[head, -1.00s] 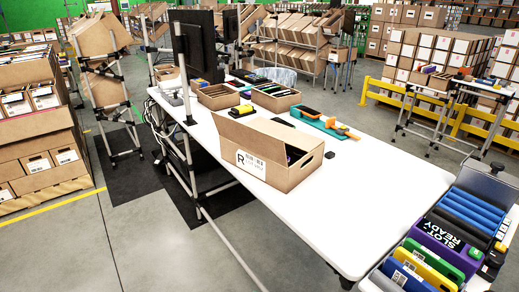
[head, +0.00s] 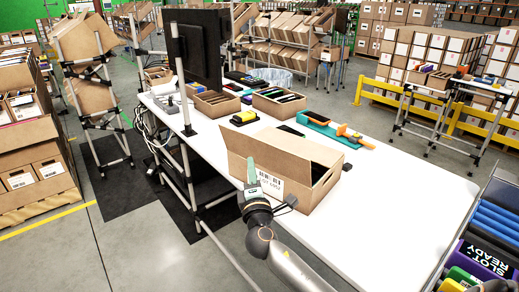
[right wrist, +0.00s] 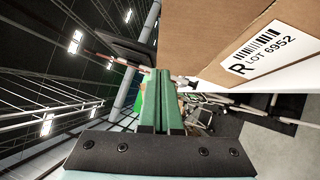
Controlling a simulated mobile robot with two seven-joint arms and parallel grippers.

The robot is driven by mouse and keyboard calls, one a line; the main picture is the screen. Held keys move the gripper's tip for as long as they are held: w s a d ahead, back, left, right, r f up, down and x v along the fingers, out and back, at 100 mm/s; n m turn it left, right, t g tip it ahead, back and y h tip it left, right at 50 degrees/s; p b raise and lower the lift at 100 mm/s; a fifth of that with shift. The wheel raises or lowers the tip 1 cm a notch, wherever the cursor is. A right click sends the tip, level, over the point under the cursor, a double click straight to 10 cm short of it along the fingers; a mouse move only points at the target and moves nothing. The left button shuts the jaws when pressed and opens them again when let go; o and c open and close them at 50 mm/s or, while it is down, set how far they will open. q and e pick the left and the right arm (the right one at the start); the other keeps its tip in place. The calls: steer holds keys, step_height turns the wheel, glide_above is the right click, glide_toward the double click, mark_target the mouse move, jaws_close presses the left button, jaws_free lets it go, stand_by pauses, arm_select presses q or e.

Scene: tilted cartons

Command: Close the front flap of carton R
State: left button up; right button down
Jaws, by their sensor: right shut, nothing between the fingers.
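Carton R (head: 318,192) is a brown box on the white table, its top partly open with dark contents showing. A brown flap (head: 262,150) stands up along its near left long side. My right gripper (head: 251,166) is shut and empty, with green fingers pointing up just outside that side. It covers part of the carton's label. In the right wrist view the shut green fingers (right wrist: 163,82) are beside the carton's labelled face (right wrist: 215,40), which reads R LOT 6952. Whether they touch the cardboard I cannot tell. My left gripper is not in view.
The white table (head: 400,190) is clear right of the carton. Behind it lie a teal tray with an orange item (head: 335,130), a yellow-and-black item (head: 244,117) and two open cartons (head: 278,101). A monitor (head: 197,50) stands at the left. A rack of blue items (head: 495,225) is at the right.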

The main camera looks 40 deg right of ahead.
mark_target(258, 141)
steer(key=w+d, duration=0.1)
steer(key=d, duration=0.1)
steer(key=w+d+r+p, duration=0.1)
steer(key=w+d, duration=0.1)
steer(key=shift+w+r, duration=0.1)
steer(key=shift+r, duration=0.1)
steer(key=shift+w+d, duration=0.15)
steer(key=shift+d, duration=0.35)
steer(key=shift+w, duration=0.1)
